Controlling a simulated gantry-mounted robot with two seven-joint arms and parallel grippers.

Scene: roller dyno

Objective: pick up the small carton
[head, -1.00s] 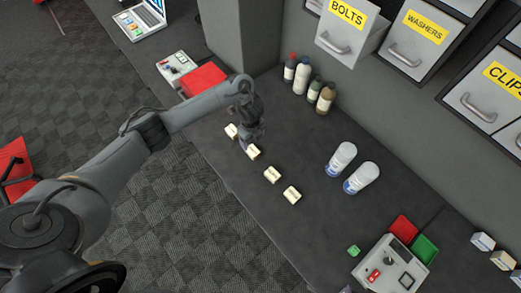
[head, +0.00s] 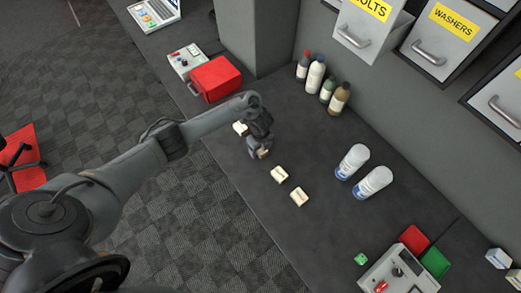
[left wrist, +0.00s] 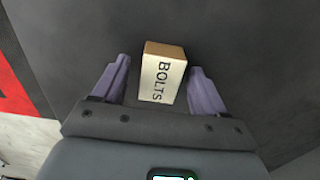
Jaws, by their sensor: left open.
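A small carton (left wrist: 162,80) with a cream face marked BOLTS and a brown end lies on the dark bench, between the two purple fingers of my left gripper (left wrist: 160,67) in the left wrist view. Gaps show on both sides of it, and the gripper is open. In the head view my left gripper (head: 261,152) is low over the row of cartons and mostly hides this one. Other cream cartons lie in the same row: one behind the gripper (head: 240,128), two in front, a nearer (head: 299,197) and a middle one (head: 279,174). My right gripper is out of view.
A red box (head: 217,80) stands left of the pillar. Several bottles (head: 316,75) stand by the wall. Two white canisters (head: 353,161) stand right of the cartons. A grey control box (head: 398,272) and a green cube (head: 361,259) are at lower right. Drawers (head: 443,38) jut out above.

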